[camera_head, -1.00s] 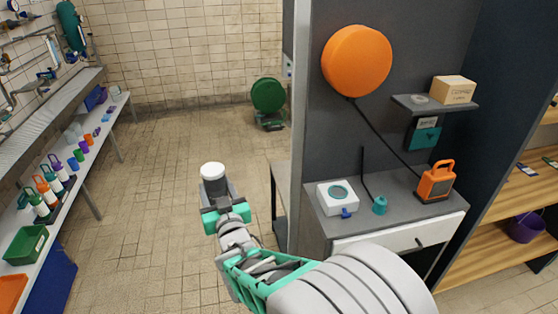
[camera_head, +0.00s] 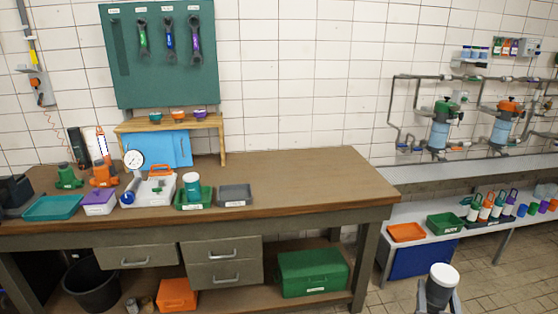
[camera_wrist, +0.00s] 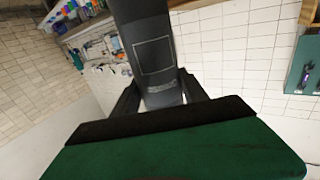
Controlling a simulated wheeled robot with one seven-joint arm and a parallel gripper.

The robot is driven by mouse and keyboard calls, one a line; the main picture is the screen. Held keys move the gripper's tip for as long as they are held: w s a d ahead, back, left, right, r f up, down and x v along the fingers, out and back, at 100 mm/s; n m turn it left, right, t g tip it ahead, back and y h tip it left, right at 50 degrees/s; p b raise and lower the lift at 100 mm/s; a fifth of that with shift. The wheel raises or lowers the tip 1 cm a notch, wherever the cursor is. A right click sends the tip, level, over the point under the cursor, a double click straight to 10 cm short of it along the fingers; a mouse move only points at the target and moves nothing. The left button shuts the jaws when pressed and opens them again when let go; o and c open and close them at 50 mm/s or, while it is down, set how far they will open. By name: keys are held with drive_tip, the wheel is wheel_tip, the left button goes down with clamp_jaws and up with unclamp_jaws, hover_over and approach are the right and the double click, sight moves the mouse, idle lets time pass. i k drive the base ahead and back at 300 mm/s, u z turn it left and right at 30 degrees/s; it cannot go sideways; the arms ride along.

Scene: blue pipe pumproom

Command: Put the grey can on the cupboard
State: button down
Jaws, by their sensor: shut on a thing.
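The grey can (camera_head: 437,295) has a white top and shows at the bottom right of the head view, partly cut off by the lower edge. In the wrist view the dark grey can (camera_wrist: 150,45) stands out between the fingers, with a pale outlined square on its side. My gripper (camera_wrist: 160,92) is shut on the can and holds it in the air. In the head view it is mostly below the picture edge. I cannot pick out the cupboard for certain in the current views.
A brown workbench (camera_head: 300,185) with drawers carries trays, a gauge and tools, crowded on its left; its right part is clear. A green tool board (camera_head: 160,55) hangs above. A low side shelf (camera_head: 395,216) holds bins and bottles at right. Tiled floor (camera_head: 490,285) lies at lower right.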

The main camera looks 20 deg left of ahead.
sight(206, 159)
drive_tip(key=u, duration=0.8)
drive_tip(key=i, duration=1)
drive_tip(key=u, duration=1.4)
drive_tip(key=i, duration=0.9)
drive_tip(key=u, duration=0.3)
